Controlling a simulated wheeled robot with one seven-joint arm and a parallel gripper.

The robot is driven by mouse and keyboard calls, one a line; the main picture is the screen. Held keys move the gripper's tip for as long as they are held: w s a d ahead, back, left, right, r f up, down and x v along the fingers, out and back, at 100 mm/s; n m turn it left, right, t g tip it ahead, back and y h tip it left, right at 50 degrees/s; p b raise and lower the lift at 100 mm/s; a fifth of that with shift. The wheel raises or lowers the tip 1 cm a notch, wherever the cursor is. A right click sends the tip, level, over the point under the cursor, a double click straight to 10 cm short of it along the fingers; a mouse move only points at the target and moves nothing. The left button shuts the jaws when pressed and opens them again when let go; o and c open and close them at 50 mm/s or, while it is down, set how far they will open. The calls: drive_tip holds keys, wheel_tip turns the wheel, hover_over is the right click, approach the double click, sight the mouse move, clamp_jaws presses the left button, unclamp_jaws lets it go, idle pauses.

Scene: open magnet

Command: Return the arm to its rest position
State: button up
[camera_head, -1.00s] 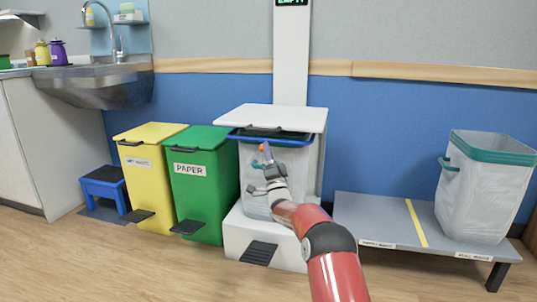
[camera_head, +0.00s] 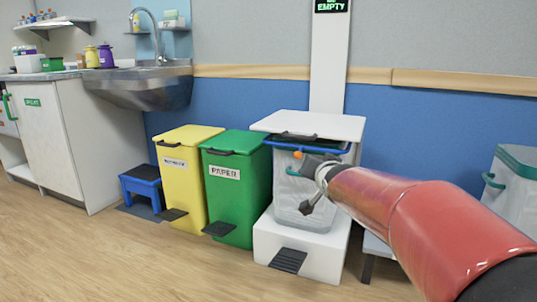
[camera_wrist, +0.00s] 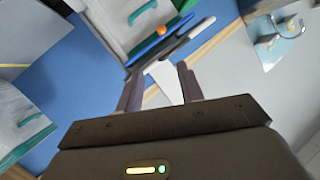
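My red arm reaches in from the right of the head view, and my gripper (camera_head: 308,185) is in front of the bin with the white lid. In the wrist view my gripper (camera_wrist: 158,72) has its two dark fingers apart with nothing held between them. The white-lidded bin (camera_head: 290,195) has a clear body and a blue rim (camera_head: 312,148). A small orange knob (camera_head: 297,155) shows at that rim; it also shows in the wrist view (camera_wrist: 161,31), beyond the fingers. The gripper's fingertips are hard to make out in the head view.
A green paper bin (camera_head: 238,200), a yellow bin (camera_head: 180,180) and a blue step stool (camera_head: 142,182) stand to the left. A sink counter (camera_head: 75,130) is farther left. The floor in front is free.

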drive_tip(key=s+d+f+n+g, duration=0.1)
drive_tip(key=s+f+g, duration=0.3)
drive_tip(key=s, duration=0.8)
drive_tip(key=s+d+f+n+g, duration=0.15)
drive_tip(key=s+f, duration=0.45)
drive_tip(key=s, duration=0.6)
drive_tip(key=s+d+f+n+g, duration=0.15)
drive_tip(key=s+f+g, duration=0.3)
drive_tip(key=s, duration=0.75)
wheel_tip(320, 180, up, 13)
drive_tip(key=a+p, duration=0.1)
drive_tip(key=p, duration=1.2)
drive_tip(key=shift+s+r+t+h+p, duration=0.15)
drive_tip(key=shift+s+t+h+p, duration=0.15)
drive_tip(key=shift+s+t+h, duration=0.1)
